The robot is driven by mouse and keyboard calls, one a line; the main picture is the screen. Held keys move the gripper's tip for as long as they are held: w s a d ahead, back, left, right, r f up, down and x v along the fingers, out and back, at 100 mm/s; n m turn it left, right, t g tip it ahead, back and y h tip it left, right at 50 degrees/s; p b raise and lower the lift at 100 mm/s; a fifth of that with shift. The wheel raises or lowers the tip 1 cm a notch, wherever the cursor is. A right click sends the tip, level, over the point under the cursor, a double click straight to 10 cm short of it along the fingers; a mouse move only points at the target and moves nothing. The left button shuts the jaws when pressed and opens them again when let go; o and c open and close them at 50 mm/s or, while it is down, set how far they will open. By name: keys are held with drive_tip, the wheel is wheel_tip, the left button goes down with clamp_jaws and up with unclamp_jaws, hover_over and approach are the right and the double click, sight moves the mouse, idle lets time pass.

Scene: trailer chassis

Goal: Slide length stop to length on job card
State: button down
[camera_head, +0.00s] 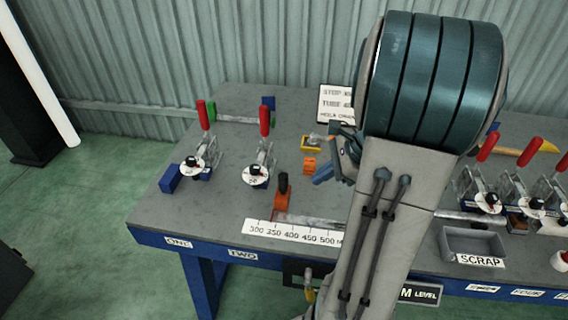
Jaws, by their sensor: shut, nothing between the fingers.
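The length stop (282,202) is an orange block with a black knob on top. It stands at the left end of a rail, behind the white scale (290,232) marked 300 to 500, roughly above the 350 mark. The job card (333,104) is a white sign at the back of the bench. It begins "STOP" and "TUBE", but my arm hides its right part, so the length is unreadable. My gripper (325,170) is shut and empty above the bench, right of and behind the stop, apart from it. My arm hides the rail's middle.
Red-handled toggle clamps (264,150) stand on the bench (160,205) at left and right. A small orange block (310,166) and a yellow-framed item (311,143) lie near my gripper. A grey scrap tray (472,241) sits right of my arm.

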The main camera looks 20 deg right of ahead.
drive_tip(key=d+f+m+t, duration=0.2)
drive_tip(key=d+m, duration=0.3)
drive_tip(key=d, duration=0.1)
drive_tip(key=w+a+r+p+x, duration=0.1)
drive_tip(key=r+x, duration=0.1)
drive_tip(key=x, duration=1.1)
drive_tip(key=shift+w+a, duration=0.15)
drive_tip(key=shift+w, duration=0.3)
drive_tip(key=shift+w+r, duration=0.1)
